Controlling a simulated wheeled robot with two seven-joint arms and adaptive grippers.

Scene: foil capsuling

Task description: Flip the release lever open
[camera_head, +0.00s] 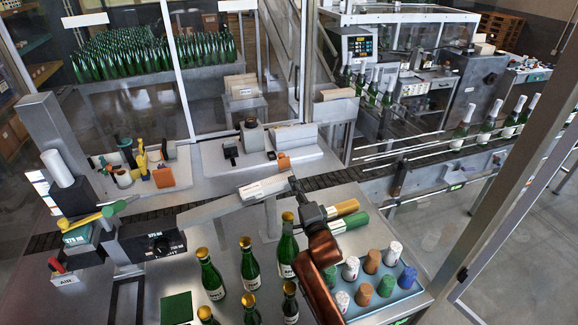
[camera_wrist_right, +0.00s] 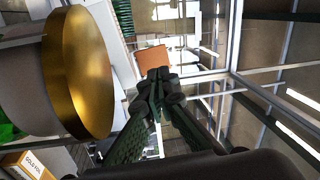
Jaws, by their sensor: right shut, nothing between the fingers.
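Two lever-like parts show in the head view at the far left: a yellow handle (camera_head: 80,222) with a green end on a small station, and a red handle (camera_head: 57,265) beside a plate marked AIR. I cannot tell which is the release lever. My right gripper (camera_head: 294,184) is over the middle of the bench, well to the right of both handles. In the right wrist view its dark fingers (camera_wrist_right: 158,88) come together at the tips, shut with nothing between them. No lever can be made out in that view. My left gripper is not in view.
Green bottles (camera_head: 212,277) stand on the front bench. A blue tray (camera_head: 397,296) of capsules and gold and green rolls (camera_head: 343,208) lie by my right arm. A large gold disc (camera_wrist_right: 80,72) is close to the right wrist camera. An orange block (camera_wrist_right: 153,60) shows beyond the fingertips.

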